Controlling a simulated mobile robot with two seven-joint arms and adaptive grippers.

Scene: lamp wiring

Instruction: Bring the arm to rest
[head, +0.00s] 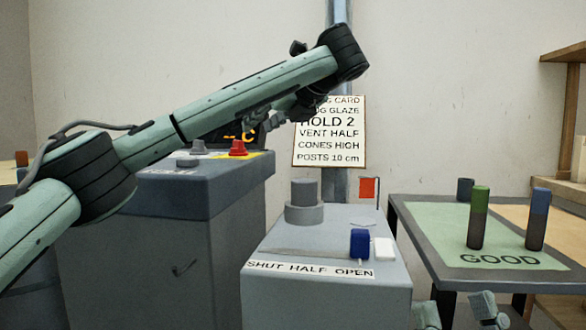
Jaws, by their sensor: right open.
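My left arm (235,95) reaches in from the left and crosses the upper middle of the head view. Its gripper (268,118) is folded back below the forearm, in front of the display and above the red knob (238,149). The forearm partly hides it, and its jaw opening is unclear. My right gripper (456,312) shows only at the bottom edge, right of the grey box. Its two fingertips are apart, with nothing seen between them.
A grey box (300,262) carries a blue block (360,243) near its "SHUT HALF OPEN" label. A card (330,145) hangs behind. The table (450,232) at right holds green-topped (478,205) and blue-topped (539,205) posts. A larger grey cabinet (160,250) stands left.

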